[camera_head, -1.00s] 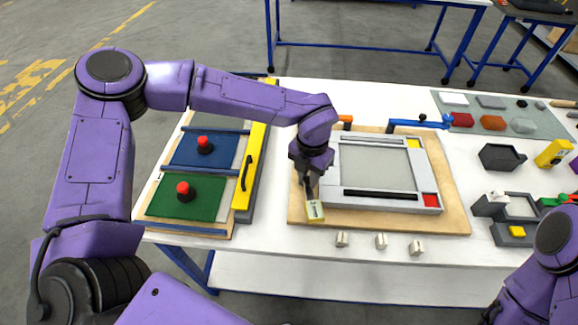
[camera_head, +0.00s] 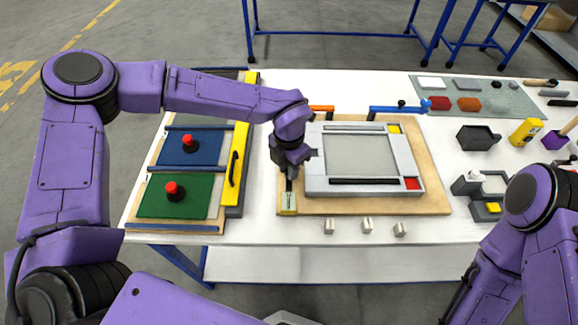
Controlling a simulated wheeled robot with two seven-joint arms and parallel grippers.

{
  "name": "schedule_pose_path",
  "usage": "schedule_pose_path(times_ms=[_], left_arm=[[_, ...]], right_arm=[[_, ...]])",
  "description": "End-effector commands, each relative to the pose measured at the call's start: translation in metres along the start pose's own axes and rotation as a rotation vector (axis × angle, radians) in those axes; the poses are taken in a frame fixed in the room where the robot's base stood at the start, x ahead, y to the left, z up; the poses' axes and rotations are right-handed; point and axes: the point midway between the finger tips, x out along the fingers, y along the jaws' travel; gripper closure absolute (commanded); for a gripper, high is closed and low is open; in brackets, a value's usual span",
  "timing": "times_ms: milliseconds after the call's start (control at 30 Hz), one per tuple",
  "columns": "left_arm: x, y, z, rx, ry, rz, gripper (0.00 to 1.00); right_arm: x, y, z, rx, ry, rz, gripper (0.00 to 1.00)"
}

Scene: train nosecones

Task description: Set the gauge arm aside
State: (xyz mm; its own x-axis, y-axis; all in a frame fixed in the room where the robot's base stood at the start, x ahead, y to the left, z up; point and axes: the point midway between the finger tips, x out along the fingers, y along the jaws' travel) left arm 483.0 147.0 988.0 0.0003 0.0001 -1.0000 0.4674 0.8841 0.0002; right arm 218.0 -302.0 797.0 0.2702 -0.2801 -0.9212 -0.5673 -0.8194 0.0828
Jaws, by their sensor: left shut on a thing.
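My left gripper (camera_head: 289,187) is shut at the lower left corner of the wooden board, left of the grey frame (camera_head: 315,182). It is shut on a small piece with a pale yellow end (camera_head: 289,203), which I take to be the gauge arm. The dark fingers hide its upper part. It hangs over or rests on the board's corner; I cannot tell which. The grey frame has a pale panel, a dark bar, a yellow corner and a red corner. My right arm shows at the right, but its gripper is out of view.
The wooden board (camera_head: 436,207) carries the frame. Orange (camera_head: 322,108) and blue (camera_head: 385,109) arms stand behind it. Several small pale blocks (camera_head: 367,226) lie along the front. A yellow-edged tray with green (camera_head: 150,203) and blue panels is at left. A narrow white table strip lies between.

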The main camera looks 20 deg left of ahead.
Motion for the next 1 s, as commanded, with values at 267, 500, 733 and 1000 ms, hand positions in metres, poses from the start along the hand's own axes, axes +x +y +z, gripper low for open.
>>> schedule_pose_path(times_ms=[267, 500, 733, 1000], left_arm=[[-0.001, 0.001, 0.001, -0.002, -0.004, 0.001, 0.50], [-0.007, 0.001, 0.001, -0.002, -0.005, 0.002, 0.50], [-0.057, 0.001, 0.002, -0.003, -0.009, 0.003, 0.50], [-0.102, 0.001, 0.001, -0.002, -0.004, 0.002, 0.50]], right_arm=[[0.000, 0.000, 0.000, 0.000, 0.000, 0.000, 0.57], [0.003, 0.000, 0.001, 0.000, 0.000, 0.000, 0.57], [0.019, -0.002, 0.008, 0.000, 0.000, 0.000, 0.57], [0.027, -0.002, 0.011, 0.000, 0.000, 0.000, 0.57]])
